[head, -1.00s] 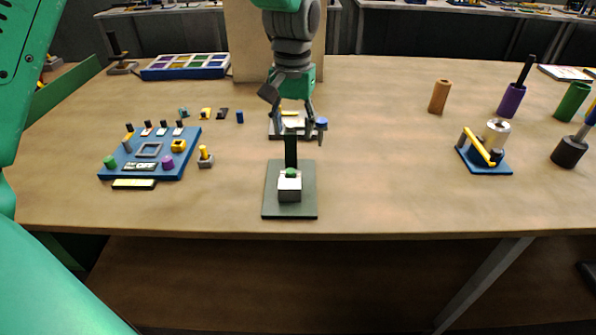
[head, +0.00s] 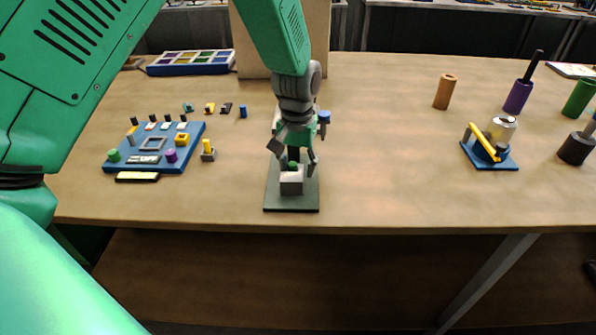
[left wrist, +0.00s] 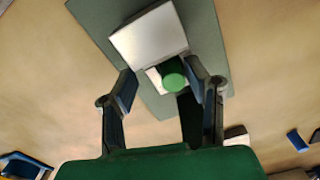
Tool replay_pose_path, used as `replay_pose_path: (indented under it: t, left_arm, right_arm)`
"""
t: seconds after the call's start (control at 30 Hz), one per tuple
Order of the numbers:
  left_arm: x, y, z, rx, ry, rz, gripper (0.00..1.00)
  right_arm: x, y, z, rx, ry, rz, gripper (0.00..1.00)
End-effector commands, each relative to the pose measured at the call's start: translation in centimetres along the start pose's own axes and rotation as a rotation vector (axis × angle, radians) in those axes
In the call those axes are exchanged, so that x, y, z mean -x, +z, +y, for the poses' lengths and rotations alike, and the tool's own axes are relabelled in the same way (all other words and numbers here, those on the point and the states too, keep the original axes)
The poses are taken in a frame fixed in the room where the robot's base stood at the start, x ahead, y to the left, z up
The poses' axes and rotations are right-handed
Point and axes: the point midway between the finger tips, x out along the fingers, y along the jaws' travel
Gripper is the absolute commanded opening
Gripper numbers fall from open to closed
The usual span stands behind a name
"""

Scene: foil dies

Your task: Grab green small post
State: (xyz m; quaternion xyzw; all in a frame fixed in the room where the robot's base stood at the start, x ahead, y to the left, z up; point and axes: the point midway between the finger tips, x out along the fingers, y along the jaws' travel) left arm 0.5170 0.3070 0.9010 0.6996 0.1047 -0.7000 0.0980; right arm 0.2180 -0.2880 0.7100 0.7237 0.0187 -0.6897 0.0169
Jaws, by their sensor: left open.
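The small green post (head: 293,166) stands in a grey-white block (head: 291,184) on a dark green plate (head: 292,205) near the table's front edge. My left gripper (head: 296,163) is open above the block. In the left wrist view its two fingers (left wrist: 163,88) lie on either side of the post, apart from it. A black upright on the plate is mostly hidden behind the gripper in the head view. My right gripper is in neither view.
A blue board (head: 160,147) with small parts lies to the left, with a yellow-topped piece (head: 208,151) beside it. A blue stand with a yellow lever (head: 489,155) is on the right. The table between plate and stand is clear.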

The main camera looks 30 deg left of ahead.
Motion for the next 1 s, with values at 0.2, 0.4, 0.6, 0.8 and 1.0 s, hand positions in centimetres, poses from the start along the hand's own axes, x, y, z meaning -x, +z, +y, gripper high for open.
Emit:
replay_pose_path:
  t: [0.2,0.4,0.6,0.8,1.0]
  left_arm:
    - [0.0,-0.1,-0.4,0.002,0.005,-0.001,0.11]
    - [0.0,-0.1,-0.2,0.002,-0.002,-0.001,0.00]
    - [0.3,-0.1,-0.1,0.002,-0.002,0.000,0.00]
    - [3.5,-0.1,-0.1,0.002,0.001,0.004,0.00]
    - [7.6,-0.1,0.0,0.001,0.001,0.003,0.00]
  right_arm:
    - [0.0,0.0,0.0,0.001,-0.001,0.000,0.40]
    - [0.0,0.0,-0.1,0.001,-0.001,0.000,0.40]
    - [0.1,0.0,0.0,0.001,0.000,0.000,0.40]
    - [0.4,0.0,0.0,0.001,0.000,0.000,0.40]
    - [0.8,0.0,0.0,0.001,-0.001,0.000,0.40]
